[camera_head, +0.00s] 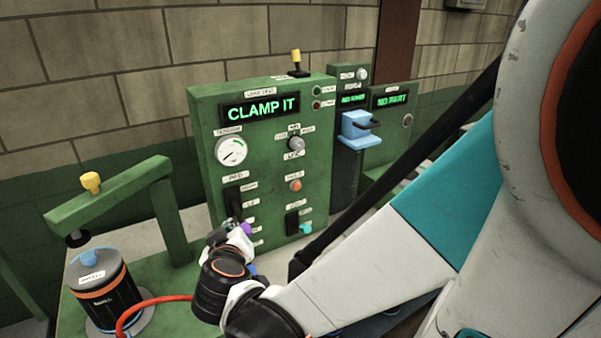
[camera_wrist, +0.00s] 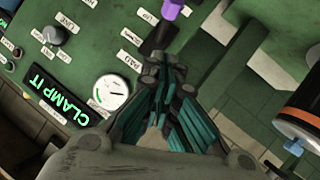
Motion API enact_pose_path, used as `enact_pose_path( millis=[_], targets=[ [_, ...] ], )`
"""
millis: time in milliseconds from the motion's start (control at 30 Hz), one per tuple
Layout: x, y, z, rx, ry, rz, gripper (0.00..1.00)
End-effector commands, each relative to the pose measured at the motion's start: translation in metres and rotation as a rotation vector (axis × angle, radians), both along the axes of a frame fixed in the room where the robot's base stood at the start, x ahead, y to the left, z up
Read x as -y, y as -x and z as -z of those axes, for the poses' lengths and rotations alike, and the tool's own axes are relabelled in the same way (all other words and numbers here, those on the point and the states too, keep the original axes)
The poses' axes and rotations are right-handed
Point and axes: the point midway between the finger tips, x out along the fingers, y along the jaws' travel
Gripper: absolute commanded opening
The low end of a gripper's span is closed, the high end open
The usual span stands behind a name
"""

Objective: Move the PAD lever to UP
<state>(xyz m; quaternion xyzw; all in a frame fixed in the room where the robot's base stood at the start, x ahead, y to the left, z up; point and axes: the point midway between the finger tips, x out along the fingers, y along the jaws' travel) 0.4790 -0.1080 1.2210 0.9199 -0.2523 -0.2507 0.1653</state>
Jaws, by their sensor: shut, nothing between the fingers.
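The green panel (camera_head: 262,140) reads CLAMP IT and carries a dark slot (camera_head: 232,198) under the PAD label (camera_head: 236,177). The purple lever knob (camera_head: 246,228) is low, near the slot's lower end. In the wrist view the purple knob (camera_wrist: 172,9) shows at the top edge, beyond the dark slot (camera_wrist: 158,40), with the PAD label (camera_wrist: 123,57) beside it. My gripper (camera_wrist: 163,72) is shut and empty, in front of the panel near the slot. A gap shows between its tips and the knob; contact with the panel cannot be told.
A teal-knobbed lever (camera_head: 305,228) sits right of the PAD lever. A dial gauge (camera_head: 231,151) and rotary knob (camera_head: 295,143) are above. Left are a dark canister (camera_head: 105,295), a red hose (camera_head: 150,304) and a green post (camera_head: 170,225) with an arm.

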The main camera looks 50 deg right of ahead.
Motion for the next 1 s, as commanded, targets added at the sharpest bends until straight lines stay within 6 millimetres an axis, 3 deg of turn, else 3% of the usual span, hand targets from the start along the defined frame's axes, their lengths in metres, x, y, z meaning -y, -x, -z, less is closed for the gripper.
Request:
enact_pose_path(
  millis=[233, 767, 867, 1000],
  targets=[
    [-0.014, 0.021, -0.004, 0.000, -0.001, -0.001, 0.00],
    [-0.015, 0.024, -0.004, 0.000, 0.000, 0.000, 0.00],
    [-0.015, 0.025, 0.000, -0.012, -0.010, 0.000, 0.00],
    [-0.017, 0.032, 0.021, -0.081, -0.069, -0.008, 0.00]
  ],
)
